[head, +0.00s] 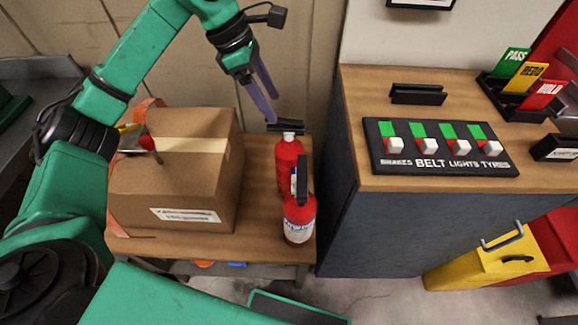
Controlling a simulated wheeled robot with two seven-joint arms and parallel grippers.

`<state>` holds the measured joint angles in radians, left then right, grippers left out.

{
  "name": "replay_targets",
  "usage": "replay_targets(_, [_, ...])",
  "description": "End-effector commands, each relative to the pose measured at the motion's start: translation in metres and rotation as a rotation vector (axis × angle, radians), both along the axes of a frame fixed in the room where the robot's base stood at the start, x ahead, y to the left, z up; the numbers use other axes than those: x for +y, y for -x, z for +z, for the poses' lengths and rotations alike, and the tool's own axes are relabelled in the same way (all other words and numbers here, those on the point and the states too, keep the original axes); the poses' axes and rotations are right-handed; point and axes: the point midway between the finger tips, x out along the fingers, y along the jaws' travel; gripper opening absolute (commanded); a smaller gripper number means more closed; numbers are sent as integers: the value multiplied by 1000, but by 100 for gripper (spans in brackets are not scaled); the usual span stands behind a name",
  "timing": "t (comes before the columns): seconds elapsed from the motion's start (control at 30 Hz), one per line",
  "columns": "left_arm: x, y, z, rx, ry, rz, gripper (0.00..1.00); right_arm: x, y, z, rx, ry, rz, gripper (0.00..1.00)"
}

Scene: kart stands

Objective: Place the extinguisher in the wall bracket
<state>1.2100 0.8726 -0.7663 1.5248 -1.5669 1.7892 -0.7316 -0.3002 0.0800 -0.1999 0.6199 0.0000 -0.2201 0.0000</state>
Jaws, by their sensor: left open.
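Two red extinguishers stand upright on a small wooden table (262,160). The rear extinguisher (288,168) has a black piece across its top. The front extinguisher (299,222) has a black handle and a pale label, and it partly covers the rear one. My left gripper (274,109) is open, its purple fingers pointing down just above and left of the rear extinguisher's top. I cannot tell whether a fingertip touches the black piece there. I cannot make out a wall bracket for certain. My right gripper is not in view.
A cardboard box (200,185) fills the table's left side, close to the extinguishers. A tall cabinet (350,225) stands right of them, with a switch panel (440,164), a black holder (418,94) and coloured cards (530,77) on top. A yellow case (470,262) is on the floor.

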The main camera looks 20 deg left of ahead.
Motion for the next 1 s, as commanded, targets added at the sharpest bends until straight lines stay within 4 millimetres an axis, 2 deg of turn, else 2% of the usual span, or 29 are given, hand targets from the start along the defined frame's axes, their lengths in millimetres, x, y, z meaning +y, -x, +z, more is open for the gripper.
replay_targets(0.1, [-11,-2,-26,3,2,-2,74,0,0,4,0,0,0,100])
replay_targets(0.27, [-20,-5,-44,2,3,-1,74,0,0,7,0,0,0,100])
replay_targets(0.5, [-36,-12,-83,1,4,-1,74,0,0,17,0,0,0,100])
replay_targets(0.73, [-38,-13,-88,0,4,-1,74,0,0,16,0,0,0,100])
replay_targets(0.77, [-38,-13,-88,0,4,-1,66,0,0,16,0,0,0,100])
replay_targets(0.8, [-38,-13,-88,0,4,0,51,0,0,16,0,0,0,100])
replay_targets(0.93, [-38,-13,-88,0,5,0,1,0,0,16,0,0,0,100])
replay_targets(1.0, [-38,-13,-88,-1,5,0,0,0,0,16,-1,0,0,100])
